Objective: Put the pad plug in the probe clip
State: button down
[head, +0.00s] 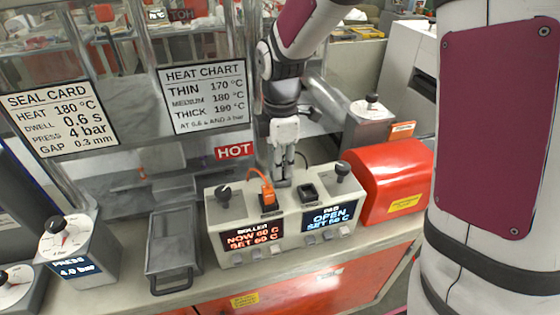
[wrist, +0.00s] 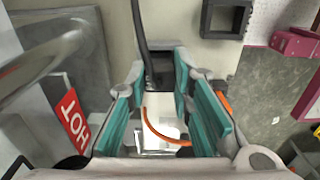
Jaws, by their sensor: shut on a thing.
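My gripper (head: 283,172) points down just above the control box, between an orange plug and an empty black socket. In the wrist view its teal-padded fingers (wrist: 166,85) are closed on a dark plug (wrist: 158,72), which I take as the pad plug. A black cable runs from it to the top of the picture. The fingers hide much of it in the head view. The empty square black socket (head: 308,192) is on the PAD side, right of the gripper; a square black frame (wrist: 228,18) shows in the wrist view. I cannot clearly make out the probe clip.
The orange plug (head: 266,194) sits on the ROLLER side of the control box (head: 237,229), close left of my gripper. Two black knobs stand on the box. A red housing (head: 394,180) stands right, a metal tray (head: 173,240) left. A red HOT sign (head: 234,151) is behind.

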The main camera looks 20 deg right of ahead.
jog(key=shift+f, duration=0.15)
jog(key=c, duration=1.4)
grip_release()
notch_tip(320, 180, up, 11)
jog(key=s+d+r+m+t, duration=0.1)
jog(key=s+m, duration=0.5)
jog(key=s+d+r+m+t, duration=0.1)
jog(key=s+d+m+t, duration=0.1)
jog(key=s+m, duration=0.4)
jog(key=s+d+r+m+t+b, duration=0.1)
jog(key=s+r+m+t, duration=0.1)
jog(key=s+m, duration=0.4)
jog(key=shift+s+d+r, duration=0.1)
jog(key=shift+s+d, duration=0.2)
jog(key=shift+s, duration=0.6)
